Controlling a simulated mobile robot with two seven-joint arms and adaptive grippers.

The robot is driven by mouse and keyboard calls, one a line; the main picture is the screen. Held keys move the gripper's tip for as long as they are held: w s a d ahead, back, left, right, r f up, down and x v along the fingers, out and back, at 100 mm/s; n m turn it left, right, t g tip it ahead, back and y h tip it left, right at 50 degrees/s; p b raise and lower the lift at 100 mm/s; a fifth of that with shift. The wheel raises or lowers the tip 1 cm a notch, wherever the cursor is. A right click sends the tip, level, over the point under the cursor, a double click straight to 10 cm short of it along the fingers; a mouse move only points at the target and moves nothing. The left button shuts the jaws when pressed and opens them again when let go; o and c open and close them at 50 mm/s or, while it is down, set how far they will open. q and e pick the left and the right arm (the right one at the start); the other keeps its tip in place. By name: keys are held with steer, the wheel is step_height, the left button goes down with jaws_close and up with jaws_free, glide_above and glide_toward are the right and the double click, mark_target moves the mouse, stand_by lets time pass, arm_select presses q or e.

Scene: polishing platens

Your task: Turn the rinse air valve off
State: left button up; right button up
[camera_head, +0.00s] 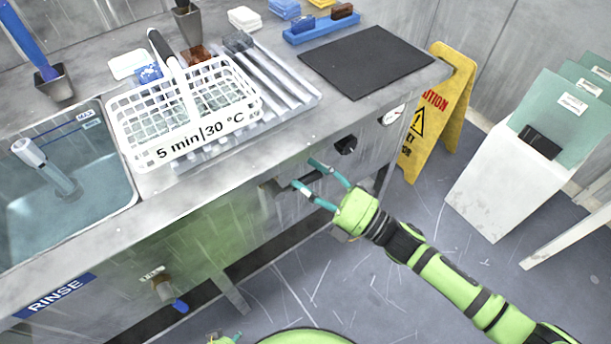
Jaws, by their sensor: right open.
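My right gripper (304,174) is open at the front face of the steel bench, with its teal fingers pointing left. A dark lever-like part lies at or between the fingers, beside a grey fitting (273,187) on the bench front. I cannot tell whether the fingers touch it, and no label on it is readable. A black knob (345,145) sits further right on the same front, beyond the upper finger. Only a small part of my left gripper (230,339) shows at the bottom edge, so its jaws cannot be judged.
A rinse basin (75,205) is at left, above a RINSE label (55,296) and a blue-handled tap (178,305). A white basket (205,130) stands on the bench. A round gauge (392,114), yellow caution sign (435,115) and white bin (500,185) are at right.

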steer(key=shift+w+a+r, duration=0.1)
steer(key=shift+w+a, duration=0.15)
steer(key=shift+a, duration=0.2)
jaws_close()
